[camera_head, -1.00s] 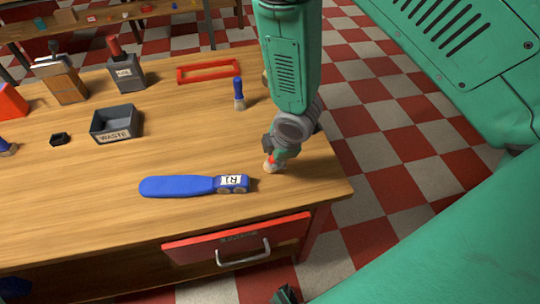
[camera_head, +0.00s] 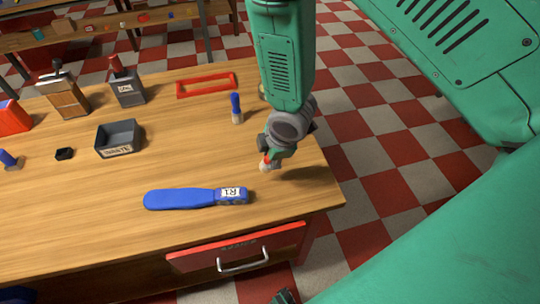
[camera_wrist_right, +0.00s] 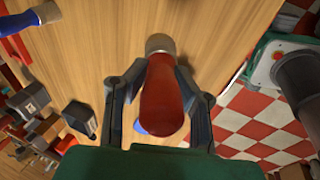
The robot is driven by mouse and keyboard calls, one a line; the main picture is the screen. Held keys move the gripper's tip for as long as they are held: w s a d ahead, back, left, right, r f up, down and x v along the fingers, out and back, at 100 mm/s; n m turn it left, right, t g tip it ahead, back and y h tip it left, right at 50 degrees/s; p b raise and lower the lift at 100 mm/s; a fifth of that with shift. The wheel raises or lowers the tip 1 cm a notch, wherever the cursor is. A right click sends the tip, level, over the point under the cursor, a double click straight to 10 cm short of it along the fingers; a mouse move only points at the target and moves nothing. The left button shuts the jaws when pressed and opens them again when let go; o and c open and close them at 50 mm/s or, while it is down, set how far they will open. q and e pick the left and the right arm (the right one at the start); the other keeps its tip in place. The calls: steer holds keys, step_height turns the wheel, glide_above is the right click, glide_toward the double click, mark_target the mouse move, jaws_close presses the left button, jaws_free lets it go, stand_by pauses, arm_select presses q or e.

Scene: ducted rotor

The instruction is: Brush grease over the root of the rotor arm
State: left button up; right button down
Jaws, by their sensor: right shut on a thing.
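The rotor arm is a blue paddle (camera_head: 178,199) lying flat near the bench's front edge. Its root (camera_head: 232,194), the right end, carries a white R1 label. My right gripper (camera_head: 270,153) is shut on a red-handled brush, whose pale tip (camera_head: 265,167) shows behind and right of the root, apart from it in the picture. In the right wrist view the red brush handle (camera_wrist_right: 160,95) stands between both fingers, its pale end pointing up the picture. The handle partly hides a blue patch there. Whether the tip touches the bench is unclear.
A blue-handled brush (camera_head: 236,107) stands behind my gripper, near a red frame (camera_head: 206,85). A dark WASTE bin (camera_head: 118,138) and two containers stand back left. A red drawer front (camera_head: 237,246) is below the bench edge. Bench around the paddle is clear.

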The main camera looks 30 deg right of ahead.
step_height(320, 180, up, 3)
steer(key=p, duration=0.3)
steer(key=shift+r, duration=0.1)
stand_by(0.3)
steer(key=shift+a, duration=0.1)
stand_by(0.4)
